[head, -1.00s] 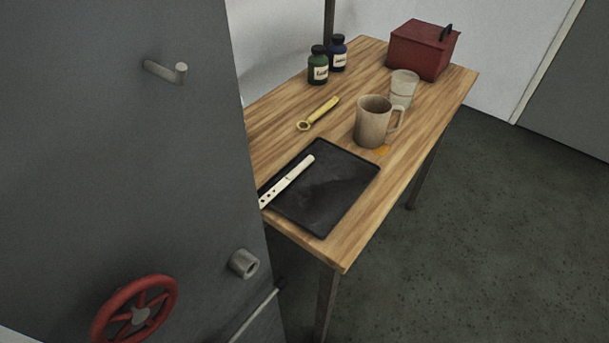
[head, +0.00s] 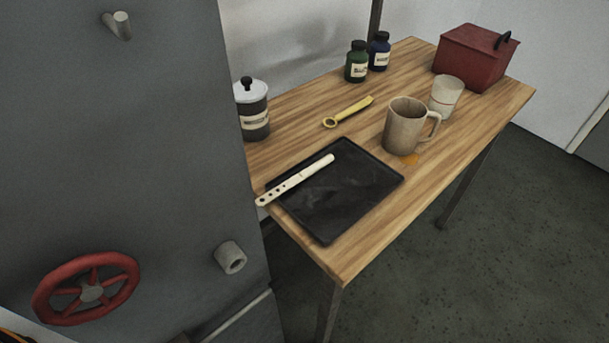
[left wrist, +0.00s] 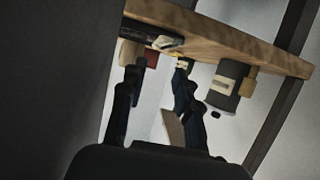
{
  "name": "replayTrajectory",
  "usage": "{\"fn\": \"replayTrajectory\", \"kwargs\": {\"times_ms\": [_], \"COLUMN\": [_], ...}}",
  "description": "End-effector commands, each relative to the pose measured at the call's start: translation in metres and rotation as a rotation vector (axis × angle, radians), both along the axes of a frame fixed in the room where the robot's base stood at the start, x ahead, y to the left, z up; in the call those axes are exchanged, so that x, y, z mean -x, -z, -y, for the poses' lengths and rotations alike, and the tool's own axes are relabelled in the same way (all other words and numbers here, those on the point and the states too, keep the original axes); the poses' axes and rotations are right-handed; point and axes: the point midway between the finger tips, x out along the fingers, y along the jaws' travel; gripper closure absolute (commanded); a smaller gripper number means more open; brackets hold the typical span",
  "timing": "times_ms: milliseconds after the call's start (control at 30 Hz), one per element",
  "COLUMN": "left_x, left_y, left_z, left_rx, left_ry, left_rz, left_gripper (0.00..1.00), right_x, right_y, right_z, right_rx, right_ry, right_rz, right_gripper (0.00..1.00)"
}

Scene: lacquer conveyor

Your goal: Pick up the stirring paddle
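The stirring paddle (head: 297,180) is a flat cream strip with several holes at its near-left end. It lies slantwise across the black tray (head: 345,205) on the wooden table, and its holed end reaches past the tray's left edge. My left gripper (left wrist: 158,78) shows only in the left wrist view. Its two dark fingers are apart, with nothing visibly held between them. The table edge appears beyond the fingertips in that tilted view, so the gripper is apart from the paddle. My right gripper is in neither view.
A grey cabinet with a red handwheel (head: 88,288) fills the left. On the table (head: 440,165) are a lidded jar (head: 254,112), a yellow ring-ended tool (head: 348,112), a mug (head: 405,125), a cup (head: 446,97), two bottles (head: 357,64) and a red box (head: 474,58).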

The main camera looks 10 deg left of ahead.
Motion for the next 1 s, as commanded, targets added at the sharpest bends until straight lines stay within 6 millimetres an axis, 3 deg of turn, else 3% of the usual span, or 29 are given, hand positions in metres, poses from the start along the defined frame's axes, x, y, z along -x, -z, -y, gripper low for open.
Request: {"fn": "replayTrajectory", "kwargs": {"times_ms": [167,1000], "left_x": [-0.009,-0.066], "left_y": [0.004,0.03], "left_z": [0.007,0.05], "left_rx": [-0.002,0.001], "left_ry": [0.005,0.004], "left_rz": [0.005,0.003], "left_gripper": [0.68,0.68], "right_x": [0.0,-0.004], "right_y": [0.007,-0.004], "right_z": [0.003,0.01], "right_rx": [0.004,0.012], "right_ry": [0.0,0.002], "right_rz": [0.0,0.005], "right_gripper": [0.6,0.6]}}
